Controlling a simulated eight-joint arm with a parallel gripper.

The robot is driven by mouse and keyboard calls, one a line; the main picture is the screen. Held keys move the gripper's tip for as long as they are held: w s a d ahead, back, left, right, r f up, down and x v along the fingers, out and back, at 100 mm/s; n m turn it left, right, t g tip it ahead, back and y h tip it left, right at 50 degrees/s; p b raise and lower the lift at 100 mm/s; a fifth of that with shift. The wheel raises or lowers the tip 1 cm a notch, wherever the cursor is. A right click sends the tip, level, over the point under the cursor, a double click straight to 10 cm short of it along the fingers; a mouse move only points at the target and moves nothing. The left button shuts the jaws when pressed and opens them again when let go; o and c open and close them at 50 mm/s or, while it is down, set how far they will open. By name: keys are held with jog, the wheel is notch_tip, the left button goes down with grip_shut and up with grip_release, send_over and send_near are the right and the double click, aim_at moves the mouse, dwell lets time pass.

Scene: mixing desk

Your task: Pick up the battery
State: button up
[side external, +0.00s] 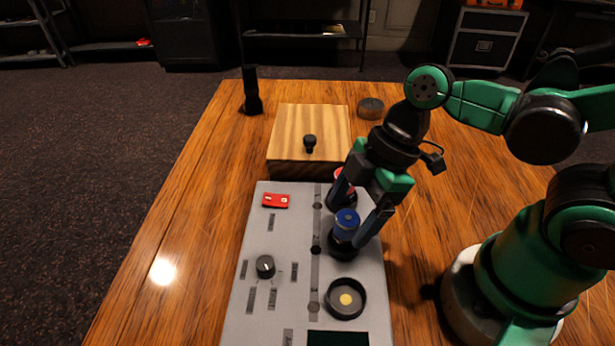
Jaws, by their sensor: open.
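A blue-topped cylinder (345,226), which looks like a battery, stands upright in a black round holder on the grey mixing panel (245,300). A second cylinder with a red top (339,174) stands behind it, partly hidden by my gripper. My gripper (346,225) is open and points down, with one finger on each side of the blue cylinder in this view. I cannot tell whether the fingers touch it. An empty black round holder (346,299) with a yellow centre is nearer on the panel.
A wooden box (300,125) with a black knob stands behind the panel. A black flashlight-like object (253,92) and a round tin (370,108) are at the back. The panel has a red switch (276,200) and a dial (265,266). The table's left side is clear.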

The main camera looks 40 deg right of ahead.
jog(key=shift+x, duration=0.75)
grip_shut()
